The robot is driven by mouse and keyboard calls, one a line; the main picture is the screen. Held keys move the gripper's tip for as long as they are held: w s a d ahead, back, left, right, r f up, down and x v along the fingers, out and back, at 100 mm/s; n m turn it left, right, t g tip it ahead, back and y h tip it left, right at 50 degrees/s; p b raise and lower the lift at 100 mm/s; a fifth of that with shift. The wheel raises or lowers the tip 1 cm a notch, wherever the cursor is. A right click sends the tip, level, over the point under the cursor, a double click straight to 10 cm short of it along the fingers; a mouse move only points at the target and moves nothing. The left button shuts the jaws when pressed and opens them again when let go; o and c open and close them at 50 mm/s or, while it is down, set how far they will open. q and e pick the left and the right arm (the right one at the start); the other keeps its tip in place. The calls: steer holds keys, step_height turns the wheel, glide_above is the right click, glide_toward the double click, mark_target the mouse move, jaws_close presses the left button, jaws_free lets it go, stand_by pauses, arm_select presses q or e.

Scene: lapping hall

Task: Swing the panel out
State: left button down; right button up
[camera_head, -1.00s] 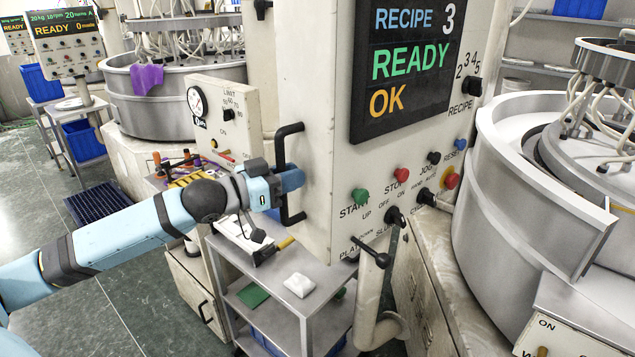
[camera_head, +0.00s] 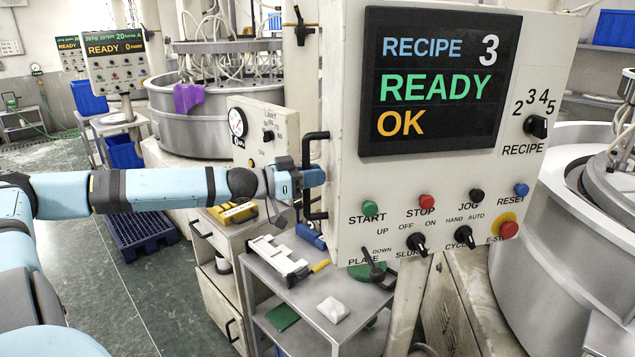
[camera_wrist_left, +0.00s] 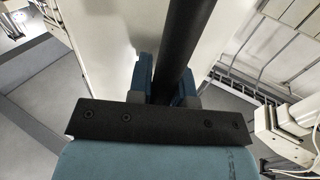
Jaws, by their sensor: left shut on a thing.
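The panel (camera_head: 440,185) is a pale control box with a dark screen reading RECIPE 3, READY, OK, and buttons and knobs below. A black bar handle (camera_head: 307,204) runs upright on its left side. My left gripper (camera_head: 314,176) is at this handle, its fingers around the bar. In the left wrist view, the blue fingers (camera_wrist_left: 163,85) sit on both sides of the black handle (camera_wrist_left: 186,40), shut on it. The panel's face is turned towards me. My right gripper is in neither view.
A grey trolley (camera_head: 262,270) with a white item and several small things stands below the panel. A round lapping machine (camera_head: 560,215) is close at the right; another (camera_head: 215,125) stands behind at the left. Green floor (camera_head: 150,290) is free at the lower left.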

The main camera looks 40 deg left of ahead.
arm_select(q)
steer(key=shift+w+a, duration=0.35)
steer(key=shift+a, duration=0.15)
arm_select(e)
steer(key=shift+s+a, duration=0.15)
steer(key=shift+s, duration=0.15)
arm_select(q)
steer(key=c, duration=1.1)
jaws_free()
steer(key=shift+o, duration=0.2)
